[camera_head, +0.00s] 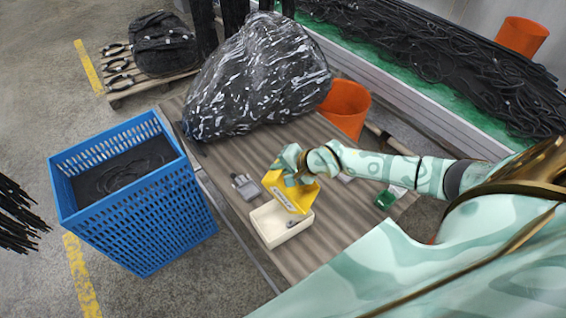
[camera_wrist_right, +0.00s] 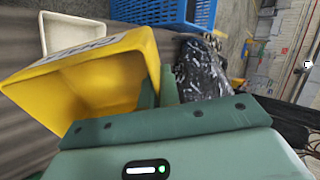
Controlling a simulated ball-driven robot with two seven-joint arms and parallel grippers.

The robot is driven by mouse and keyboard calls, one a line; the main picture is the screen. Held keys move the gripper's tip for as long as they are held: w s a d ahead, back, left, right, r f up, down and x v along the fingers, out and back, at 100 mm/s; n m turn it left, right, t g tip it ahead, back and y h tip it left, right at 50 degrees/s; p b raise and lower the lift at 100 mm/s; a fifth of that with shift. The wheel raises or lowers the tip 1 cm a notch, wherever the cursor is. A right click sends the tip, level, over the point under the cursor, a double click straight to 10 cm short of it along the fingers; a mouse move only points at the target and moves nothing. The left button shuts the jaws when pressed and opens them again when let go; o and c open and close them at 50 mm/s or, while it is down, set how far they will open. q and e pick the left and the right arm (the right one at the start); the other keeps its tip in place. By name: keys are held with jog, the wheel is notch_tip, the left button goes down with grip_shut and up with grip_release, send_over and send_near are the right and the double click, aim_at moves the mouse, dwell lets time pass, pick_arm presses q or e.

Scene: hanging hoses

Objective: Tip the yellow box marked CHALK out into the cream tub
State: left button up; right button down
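The yellow box (camera_head: 290,190) is held tilted over the cream tub (camera_head: 262,226), partly covering it in the head view. Dark lettering shows on one side of the box. In the wrist view the yellow box (camera_wrist_right: 105,80) shows bare yellow inner walls, and the cream tub (camera_wrist_right: 72,28) lies just beyond it. My right gripper (camera_head: 293,170) is shut on the box's upper part. A small grey piece (camera_head: 292,222) shows at the tub, below the box; I cannot tell what it is. My left gripper is not in view.
A blue basket (camera_head: 150,215) stands left of the ribbed table (camera_head: 330,240). A black plastic-wrapped bundle (camera_head: 260,75) and an orange bucket (camera_head: 346,105) are at the back. A grey object (camera_head: 244,186) lies near the tub. A green object (camera_head: 386,199) lies to the right.

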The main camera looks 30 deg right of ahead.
jog(key=g, duration=0.1)
jog(key=w+a+g+h+p, duration=0.1)
jog(key=w+g, duration=0.1)
jog(key=shift+w+a+f+h, duration=0.15)
jog(key=shift+w+f+h, duration=0.1)
jog(key=shift+f+h, duration=0.15)
jog(key=shift+w+a+f+g+h+b, duration=0.25)
jog(key=shift+w+f+g+h+b, duration=0.15)
jog(key=shift+g+b, duration=0.6)
jog(key=shift+w+a+f+g+h+b, duration=0.3)
jog(key=shift+w+g+h+b, duration=0.25)
jog(key=shift+g+b, duration=0.4)
jog(key=shift+w+a+f+g+h+b, duration=0.2)
jog(key=shift+w+f+g+h+b, duration=0.25)
jog(key=shift+g+b, duration=0.55)
jog(key=shift+s+r, duration=0.1)
